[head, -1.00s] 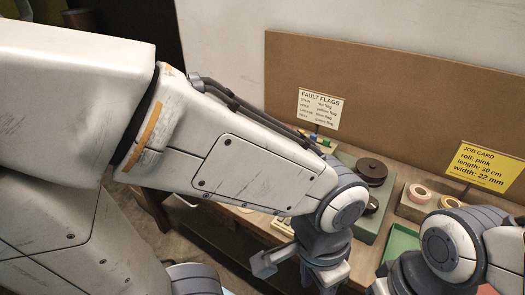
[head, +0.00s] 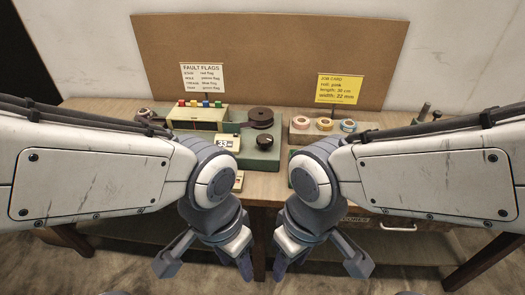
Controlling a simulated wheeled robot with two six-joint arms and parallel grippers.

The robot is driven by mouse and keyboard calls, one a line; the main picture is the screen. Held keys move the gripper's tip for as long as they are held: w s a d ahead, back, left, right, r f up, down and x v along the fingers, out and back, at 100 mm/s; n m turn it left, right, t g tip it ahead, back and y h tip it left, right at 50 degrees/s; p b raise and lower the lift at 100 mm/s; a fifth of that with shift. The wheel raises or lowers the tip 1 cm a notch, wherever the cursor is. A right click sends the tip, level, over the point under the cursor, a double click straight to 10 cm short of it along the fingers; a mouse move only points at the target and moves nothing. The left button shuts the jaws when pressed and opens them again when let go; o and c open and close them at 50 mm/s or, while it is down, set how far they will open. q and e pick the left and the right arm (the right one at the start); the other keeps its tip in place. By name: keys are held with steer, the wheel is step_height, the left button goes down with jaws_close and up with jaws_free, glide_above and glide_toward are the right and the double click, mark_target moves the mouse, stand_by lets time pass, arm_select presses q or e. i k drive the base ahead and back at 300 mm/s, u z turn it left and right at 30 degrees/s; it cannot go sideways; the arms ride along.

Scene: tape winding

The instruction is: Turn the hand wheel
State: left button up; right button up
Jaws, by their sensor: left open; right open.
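A green winding machine (head: 262,158) stands on the bench at the middle in the head view. On top it has a dark brown disc (head: 261,114) and, in front of that, a black round knob (head: 266,141). I cannot tell for certain which of these is the hand wheel. My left gripper (head: 206,264) is open and empty, pointing down in front of the bench. My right gripper (head: 319,264) is open and empty, also in front of the bench. Both grippers are apart from the machine, and my arms hide parts of the bench.
A display reading 33 (head: 228,143) is left of the knob. Three tape rolls (head: 324,124) sit in a holder below the yellow job card (head: 340,88). A grey post (head: 424,111) is at right.

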mark_target(265, 141)
steer(key=u, duration=0.25)
steer(key=i, duration=1.05)
steer(key=z, duration=0.45)
